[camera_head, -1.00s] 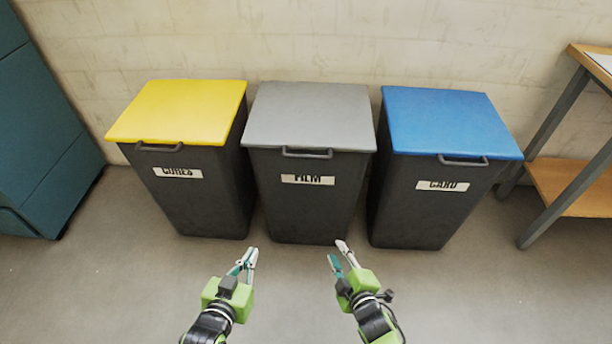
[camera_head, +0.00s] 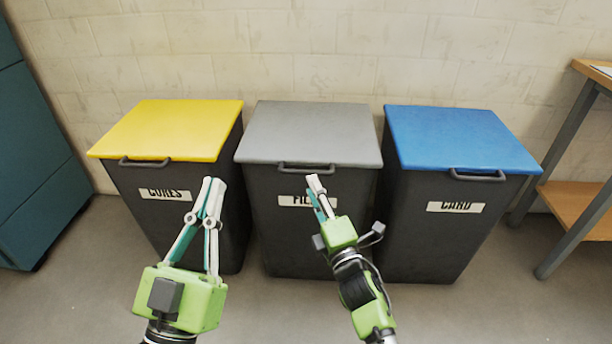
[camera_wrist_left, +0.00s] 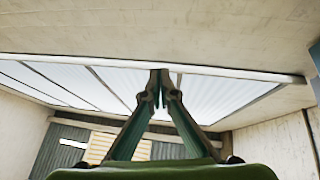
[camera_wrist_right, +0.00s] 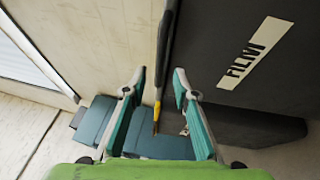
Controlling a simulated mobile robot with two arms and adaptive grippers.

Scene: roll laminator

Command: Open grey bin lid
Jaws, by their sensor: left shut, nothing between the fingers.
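The grey lid (camera_head: 310,133) lies closed on the middle dark bin (camera_head: 280,235), which has a FILM label (camera_wrist_right: 255,52) and a dark handle (camera_head: 293,169) at the lid's front edge. My right gripper (camera_head: 315,185) is in front of this bin, its tips just below the handle in the head view and covering part of the label. Its fingers are apart in the right wrist view (camera_wrist_right: 159,72); I cannot tell whether they touch the handle.
A yellow-lidded bin (camera_head: 172,131) labelled CORES stands left and a blue-lidded bin (camera_head: 458,138) labelled CARD right, both closed. A teal cabinet (camera_head: 35,160) is far left, a wooden bench (camera_head: 578,205) far right. A wall (camera_head: 310,60) is close behind the bins.

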